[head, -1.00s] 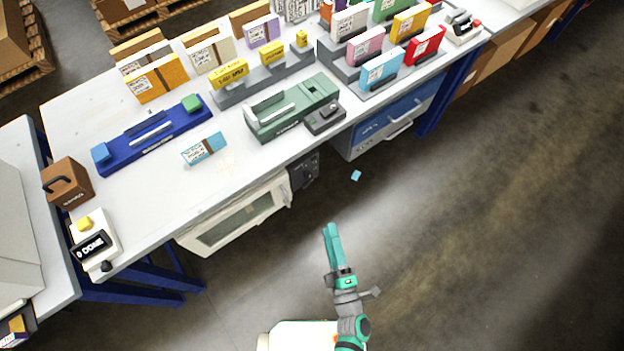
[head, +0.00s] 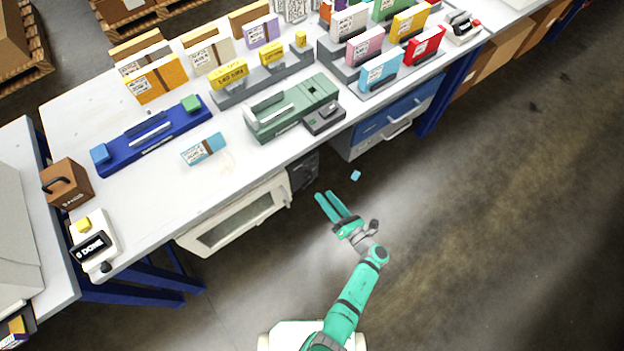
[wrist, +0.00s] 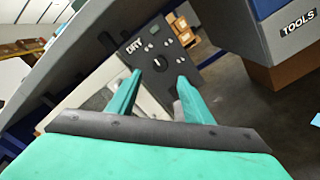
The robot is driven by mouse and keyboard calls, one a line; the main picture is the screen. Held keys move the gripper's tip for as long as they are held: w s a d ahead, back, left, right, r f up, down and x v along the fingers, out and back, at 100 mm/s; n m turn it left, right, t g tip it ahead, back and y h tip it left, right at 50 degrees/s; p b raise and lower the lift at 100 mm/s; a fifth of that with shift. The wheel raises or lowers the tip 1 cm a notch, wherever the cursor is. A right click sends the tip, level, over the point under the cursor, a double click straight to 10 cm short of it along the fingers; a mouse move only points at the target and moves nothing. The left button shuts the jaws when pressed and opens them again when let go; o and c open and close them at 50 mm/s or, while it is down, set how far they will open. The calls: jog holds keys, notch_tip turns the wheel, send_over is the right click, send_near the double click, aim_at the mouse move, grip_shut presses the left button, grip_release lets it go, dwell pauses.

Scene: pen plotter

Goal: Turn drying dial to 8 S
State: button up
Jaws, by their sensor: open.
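The drying unit (head: 233,222) is a cream, oven-like box with a windowed door under the workbench. Its dark control panel, marked "DRY", shows in the wrist view (wrist: 148,52) with a round dial (wrist: 158,62) near its middle; the dial's setting is too small to read.
The white workbench (head: 70,125) overhangs the dryer and carries several boxes and devices. A drawer cabinet marked "TOOLS" (wrist: 297,24) stands right of the panel. A small blue piece (head: 355,175) lies on the floor. The floor to the right is clear.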

aim_at(310, 177)
jog(key=x, duration=0.9)
jog(key=shift+w+a, duration=0.15)
jog(key=shift+w, duration=0.05)
jog(key=shift+c, duration=0.7)
jog(key=c, duration=0.9)
